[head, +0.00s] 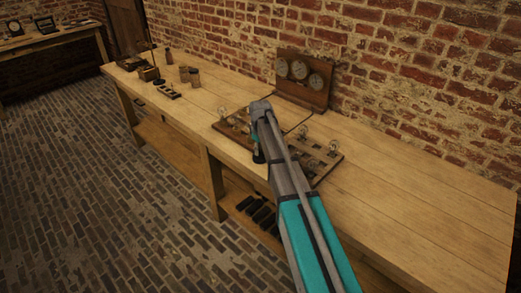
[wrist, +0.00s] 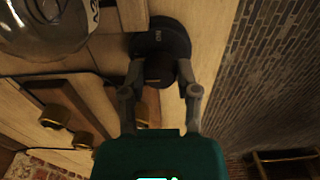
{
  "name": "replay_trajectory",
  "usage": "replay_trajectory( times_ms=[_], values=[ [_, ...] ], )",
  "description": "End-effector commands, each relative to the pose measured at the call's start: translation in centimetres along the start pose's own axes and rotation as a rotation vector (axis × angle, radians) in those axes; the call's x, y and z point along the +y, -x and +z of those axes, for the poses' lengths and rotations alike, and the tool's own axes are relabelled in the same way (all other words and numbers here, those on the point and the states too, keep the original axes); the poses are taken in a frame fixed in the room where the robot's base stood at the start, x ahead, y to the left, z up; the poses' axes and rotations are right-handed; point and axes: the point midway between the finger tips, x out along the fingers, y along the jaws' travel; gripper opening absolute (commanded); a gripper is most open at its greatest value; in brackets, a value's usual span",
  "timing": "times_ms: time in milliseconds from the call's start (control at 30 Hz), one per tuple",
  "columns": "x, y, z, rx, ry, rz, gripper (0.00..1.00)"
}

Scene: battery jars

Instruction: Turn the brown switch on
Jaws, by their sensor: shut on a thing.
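My gripper (wrist: 160,76) is shut on a dark round-based piece (wrist: 158,38) with small light lettering, in the upper middle of the wrist view. It looks like a switch, but its colour is too dark to tell if it is the brown one, and its on or off position is unclear. A brown wooden edge (wrist: 149,108) shows between the fingers. In the head view my gripper (head: 258,158) points down over the front of the workbench (head: 410,205), and my arm hides what it holds.
A wooden board (head: 337,157) with glass bulbs lies beside my arm. Behind stands a panel with several dials (head: 318,82). A glass vessel (wrist: 45,25) and brass fittings (wrist: 55,116) are close left of my gripper in the wrist view. The bench's right end is clear.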

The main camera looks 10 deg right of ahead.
Motion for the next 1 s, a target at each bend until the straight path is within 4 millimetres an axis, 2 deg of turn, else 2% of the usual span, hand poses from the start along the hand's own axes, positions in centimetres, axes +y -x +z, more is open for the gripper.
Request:
replay_trajectory(
  times_ms=[467, 667, 1000],
  values=[
    [0.01, -0.01, 0.02, 0.000, -0.074, 0.000, 0.00],
    [0.02, -0.01, 0.02, 0.000, -0.190, 0.000, 0.00],
    [0.03, -0.01, 0.03, 0.000, -0.489, 0.000, 0.00]
  ],
)
